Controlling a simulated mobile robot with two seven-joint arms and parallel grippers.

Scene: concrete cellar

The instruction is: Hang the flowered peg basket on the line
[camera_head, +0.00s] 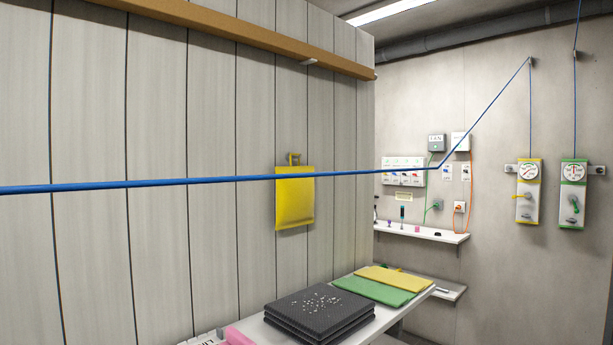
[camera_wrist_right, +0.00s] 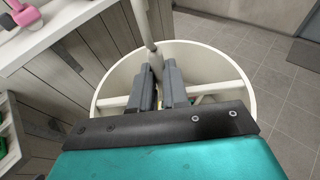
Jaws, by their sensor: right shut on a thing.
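The blue line (camera_head: 200,181) runs across the head view from the left edge to a bend near the right, then rises to the far wall. In the right wrist view my right gripper (camera_wrist_right: 160,98) is shut on the upright grey handle of a round cream-white basket (camera_wrist_right: 239,88). The basket's rim surrounds the fingers, and a pale crossbar shows inside. No flowers show on the visible part. Part of the basket is hidden behind the fingers and my wrist. Neither gripper shows in the head view, and the left is in no view.
A yellow bag (camera_head: 295,205) hangs on the plank wall behind the line. A shelf holds stacked dark mats (camera_head: 320,318), a green cloth (camera_head: 374,291) and a yellow cloth (camera_head: 393,278). Two gauge panels (camera_head: 528,190) (camera_head: 573,194) are on the far wall. Open tiled floor (camera_wrist_right: 277,62) lies beside the basket.

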